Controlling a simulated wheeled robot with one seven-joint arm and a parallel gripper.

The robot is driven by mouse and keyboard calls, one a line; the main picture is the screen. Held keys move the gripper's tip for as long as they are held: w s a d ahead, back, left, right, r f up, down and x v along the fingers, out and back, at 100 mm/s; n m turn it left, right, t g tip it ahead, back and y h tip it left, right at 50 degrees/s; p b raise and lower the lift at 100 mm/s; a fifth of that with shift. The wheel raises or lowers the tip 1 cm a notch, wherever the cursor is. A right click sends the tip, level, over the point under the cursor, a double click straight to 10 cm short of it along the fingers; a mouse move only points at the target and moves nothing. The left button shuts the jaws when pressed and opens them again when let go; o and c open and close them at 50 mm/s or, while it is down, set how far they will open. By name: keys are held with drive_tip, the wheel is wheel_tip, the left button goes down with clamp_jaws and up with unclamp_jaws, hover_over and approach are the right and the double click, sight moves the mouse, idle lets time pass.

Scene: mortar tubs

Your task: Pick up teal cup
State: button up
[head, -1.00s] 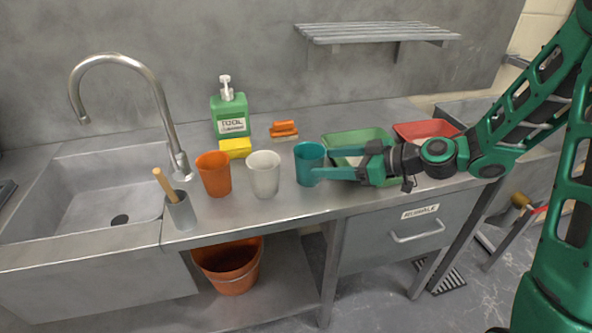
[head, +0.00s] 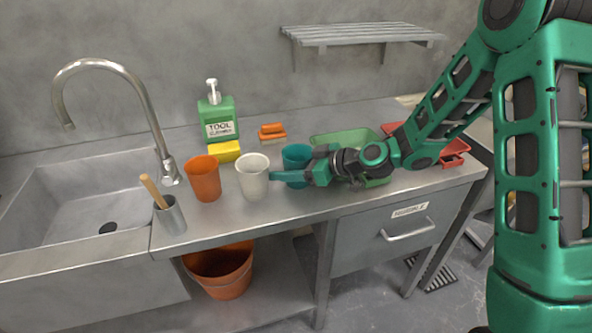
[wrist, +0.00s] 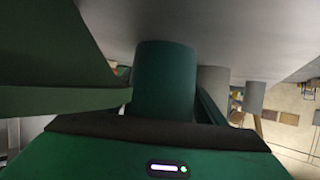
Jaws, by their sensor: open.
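The teal cup (head: 296,156) stands upright on the metal counter, right of the white cup, partly hidden by my gripper in the head view. In the wrist view the teal cup (wrist: 164,80) fills the middle, between my two fingers. My gripper (head: 288,176) reaches in from the right at cup height. Its fingers are open, one on each side of the teal cup. I cannot tell whether either finger touches it.
A white cup (head: 252,177) stands close left of my fingertips, with an orange cup (head: 203,179) beyond it. A green tray (head: 345,138) and a red tray (head: 455,149) lie on the right. A soap bottle (head: 216,115), yellow sponge (head: 226,152) and brush (head: 272,133) stand behind.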

drive_tip(key=c, duration=0.7)
drive_tip(key=shift+r, duration=0.2)
drive_tip(key=shift+r, duration=4.75)
